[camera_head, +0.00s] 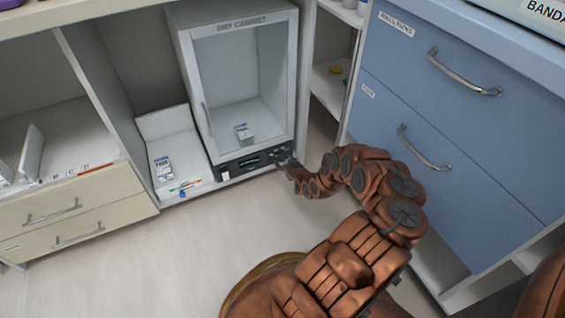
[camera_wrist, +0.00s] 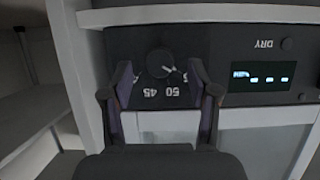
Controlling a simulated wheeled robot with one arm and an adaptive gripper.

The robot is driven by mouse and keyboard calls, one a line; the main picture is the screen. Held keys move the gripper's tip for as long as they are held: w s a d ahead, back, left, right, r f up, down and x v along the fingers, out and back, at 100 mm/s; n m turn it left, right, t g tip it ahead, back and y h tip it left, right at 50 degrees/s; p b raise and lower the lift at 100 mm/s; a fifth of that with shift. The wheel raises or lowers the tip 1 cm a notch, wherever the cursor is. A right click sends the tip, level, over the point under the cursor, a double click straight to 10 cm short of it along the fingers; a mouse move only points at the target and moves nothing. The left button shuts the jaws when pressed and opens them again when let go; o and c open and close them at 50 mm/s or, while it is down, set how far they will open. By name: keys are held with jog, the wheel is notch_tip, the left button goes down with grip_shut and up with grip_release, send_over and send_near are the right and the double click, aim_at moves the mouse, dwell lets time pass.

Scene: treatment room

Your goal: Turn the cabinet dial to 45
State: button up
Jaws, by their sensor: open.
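The white dry cabinet (camera_head: 186,62) has a glass door and a dark control panel (camera_head: 240,164) along its bottom. In the wrist view the panel (camera_wrist: 220,45) appears upside down. Its round black dial (camera_wrist: 159,62) has a white pointer line aimed to the lower right, off to the right of the 50 mark. The 45 (camera_wrist: 150,92) and 50 (camera_wrist: 171,92) marks are below the dial. My gripper (camera_wrist: 160,72) is open, with one finger on each side of the dial; contact cannot be told. In the head view my gripper (camera_head: 286,164) is at the panel's right end.
A lit display (camera_wrist: 262,77) sits beside the dial. A blue drawer unit (camera_head: 440,110) stands right of my arm. A white bin (camera_head: 178,145) with a small box is left of the cabinet. Cream drawers (camera_head: 75,218) are at far left. The floor in front is clear.

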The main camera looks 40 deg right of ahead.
jog(key=shift+b+x, duration=0.35)
jog(key=shift+x, duration=0.7)
jog(key=shift+w, duration=0.1)
grip_shut()
